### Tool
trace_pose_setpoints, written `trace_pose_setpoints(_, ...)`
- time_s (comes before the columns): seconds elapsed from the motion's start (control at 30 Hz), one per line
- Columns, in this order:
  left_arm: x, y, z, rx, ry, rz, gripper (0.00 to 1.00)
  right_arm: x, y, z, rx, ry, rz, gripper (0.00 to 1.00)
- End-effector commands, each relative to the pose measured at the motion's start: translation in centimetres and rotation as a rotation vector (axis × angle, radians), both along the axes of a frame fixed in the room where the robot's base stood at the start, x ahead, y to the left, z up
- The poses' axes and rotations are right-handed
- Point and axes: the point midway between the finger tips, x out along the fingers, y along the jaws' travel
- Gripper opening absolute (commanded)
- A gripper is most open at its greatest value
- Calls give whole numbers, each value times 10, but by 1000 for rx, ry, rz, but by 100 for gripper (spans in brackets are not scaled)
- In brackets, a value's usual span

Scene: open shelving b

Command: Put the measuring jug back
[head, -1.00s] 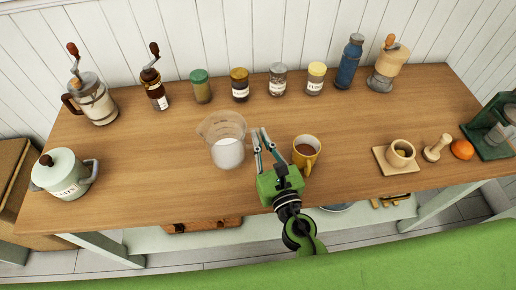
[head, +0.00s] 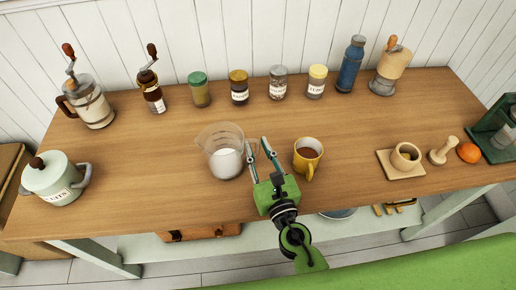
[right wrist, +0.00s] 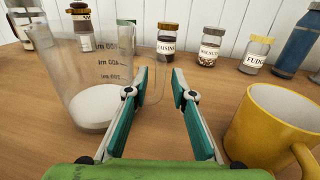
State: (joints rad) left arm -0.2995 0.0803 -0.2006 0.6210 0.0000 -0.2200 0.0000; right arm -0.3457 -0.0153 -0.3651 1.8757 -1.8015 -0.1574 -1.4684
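The clear measuring jug (head: 221,158) with white contents stands upright on the wooden counter, left of my right gripper. In the right wrist view the jug (right wrist: 88,75) is at the left, its clear handle reaching toward the fingertips. My right gripper (head: 258,145) is green with teal finger pads, low over the counter between the jug and a yellow mug (head: 308,158). Its fingers are apart, and nothing is clamped between them. In the right wrist view the gripper (right wrist: 160,82) shows the handle near the fingertip gap; whether they touch cannot be told. My left gripper is out of view.
The mug stands close on the gripper's right. Several jars, including a green-lidded one (head: 199,92), a blue bottle (head: 350,66) and grinders line the back. Counter behind the jug is clear.

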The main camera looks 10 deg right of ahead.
Motion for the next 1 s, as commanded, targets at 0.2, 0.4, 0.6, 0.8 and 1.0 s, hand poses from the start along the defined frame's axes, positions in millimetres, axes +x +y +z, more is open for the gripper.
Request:
trace_pose_setpoints(0.2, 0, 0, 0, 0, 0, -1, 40, 0, 0, 0, 0, 0, 0, 24)
trace_pose_setpoints(0.4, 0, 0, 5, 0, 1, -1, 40, -1, 0, 6, 0, 1, 0, 24)
trace_pose_setpoints(0.6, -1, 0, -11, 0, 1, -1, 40, -37, -7, -2, -3, 4, 2, 24)
trace_pose_setpoints(0.8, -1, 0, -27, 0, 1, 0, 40, -80, -15, -2, -3, 3, 3, 24)
trace_pose_setpoints(1.0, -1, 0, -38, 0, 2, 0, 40, -109, -20, 0, -1, 2, 2, 24)
